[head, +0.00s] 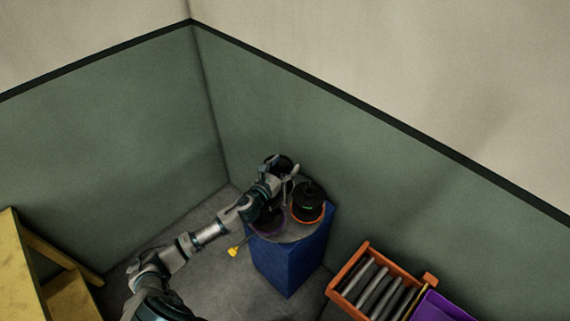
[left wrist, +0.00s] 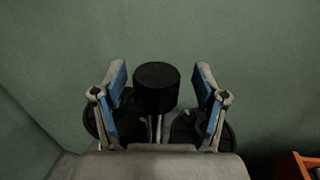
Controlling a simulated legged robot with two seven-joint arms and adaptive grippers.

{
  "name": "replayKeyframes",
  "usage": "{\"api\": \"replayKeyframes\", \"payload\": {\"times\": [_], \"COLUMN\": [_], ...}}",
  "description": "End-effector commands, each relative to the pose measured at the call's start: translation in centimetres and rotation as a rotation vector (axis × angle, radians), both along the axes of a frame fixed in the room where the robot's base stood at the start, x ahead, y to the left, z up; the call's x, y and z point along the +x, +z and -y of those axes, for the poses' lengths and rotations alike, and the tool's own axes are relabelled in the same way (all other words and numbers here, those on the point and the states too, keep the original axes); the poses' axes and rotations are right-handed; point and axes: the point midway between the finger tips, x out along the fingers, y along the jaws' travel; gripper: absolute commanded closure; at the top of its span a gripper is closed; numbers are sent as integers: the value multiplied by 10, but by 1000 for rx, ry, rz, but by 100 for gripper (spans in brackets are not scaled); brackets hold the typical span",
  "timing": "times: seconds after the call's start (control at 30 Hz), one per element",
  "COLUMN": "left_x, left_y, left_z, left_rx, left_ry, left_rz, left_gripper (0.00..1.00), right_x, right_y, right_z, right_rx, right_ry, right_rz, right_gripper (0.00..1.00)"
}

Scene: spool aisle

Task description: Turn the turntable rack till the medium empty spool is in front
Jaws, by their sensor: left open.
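The turntable rack (head: 292,238) is a grey disc on a blue pedestal in the head view. A dark spool with an orange lower flange (head: 309,203) stands at its right. A dark spool with a purple rim (head: 268,226) is at its front left, partly hidden by my arm. Another black round thing (head: 279,161) shows behind my gripper. I cannot tell which spool is the medium empty one. My left gripper (head: 285,171) is open over the disc. In the left wrist view, its spread fingers (left wrist: 161,75) flank a black cylinder (left wrist: 158,90); contact is not visible.
A yellow knob-like piece (head: 234,252) sticks out at the disc's left. An orange crate (head: 348,272) with grey slabs and a purple bin (head: 440,307) stand at right. Yellow furniture (head: 22,265) is at left. Green walls close in behind the pedestal.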

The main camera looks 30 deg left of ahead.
Motion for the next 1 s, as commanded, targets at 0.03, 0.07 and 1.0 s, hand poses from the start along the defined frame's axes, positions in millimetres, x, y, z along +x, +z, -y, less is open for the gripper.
{"api": "replayKeyframes", "payload": {"times": [0.03, 0.07, 1.0], "left_x": [2, 3, 6], "left_y": [0, 0, 2], "left_z": [0, -1, 4], "left_rx": [-1, -1, -1], "left_ry": [0, 0, 23], "left_rz": [1, 0, 2], "left_gripper": [28, 28, 100], "right_x": [-1, -1, -5], "right_y": [0, 0, 2], "right_z": [-1, -1, -2], "right_rx": [1, 1, 3], "right_ry": [-1, -1, -2], "right_rz": [0, 0, -1], "right_gripper": [60, 60, 60]}}
